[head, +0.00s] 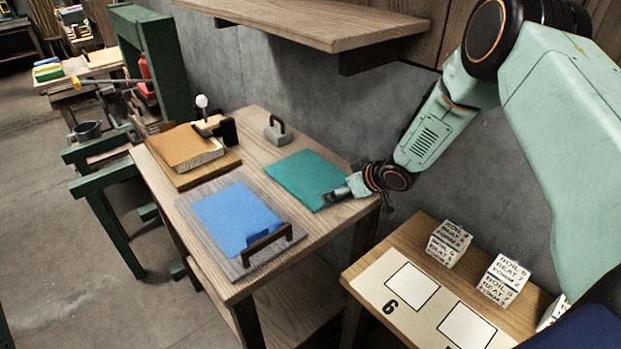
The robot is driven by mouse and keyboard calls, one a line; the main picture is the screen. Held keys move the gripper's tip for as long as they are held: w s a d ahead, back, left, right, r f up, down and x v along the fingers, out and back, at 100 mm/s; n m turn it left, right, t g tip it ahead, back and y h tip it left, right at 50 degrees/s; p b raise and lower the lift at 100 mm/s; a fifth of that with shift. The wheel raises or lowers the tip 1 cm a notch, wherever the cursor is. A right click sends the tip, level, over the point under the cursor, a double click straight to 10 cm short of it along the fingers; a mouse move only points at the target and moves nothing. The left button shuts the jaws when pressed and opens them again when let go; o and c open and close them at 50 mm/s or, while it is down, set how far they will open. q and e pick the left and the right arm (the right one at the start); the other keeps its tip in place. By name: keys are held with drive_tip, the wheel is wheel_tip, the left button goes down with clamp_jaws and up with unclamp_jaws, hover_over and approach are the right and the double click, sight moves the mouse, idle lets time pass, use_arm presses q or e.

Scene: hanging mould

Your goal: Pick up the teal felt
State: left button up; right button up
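The teal felt (296,176) lies flat at the back right of the wooden table (262,121). It is a flat sheet. My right gripper (330,197) comes in from the right and its fingertips are at the felt's right front edge. The fingers overlap the felt's corner in the head view. They are too small to tell whether they are open or shut on the edge. My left gripper is not in view.
A blue sheet (232,215) lies on a grey board with a dark handle (266,246). A brown-topped stack (188,147) and a grey handled block (278,131) stand behind. A lower table (424,241) holds several lettered white blocks. A shelf (310,20) overhangs.

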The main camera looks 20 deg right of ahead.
drive_tip(key=shift+s+d, duration=0.1)
drive_tip(key=c, duration=0.3)
drive_tip(key=shift+a, duration=0.25)
drive_tip(key=c, duration=0.6)
drive_tip(key=shift+d, duration=0.2)
drive_tip(key=c, duration=0.4)
drive_tip(key=shift+o, duration=0.2)
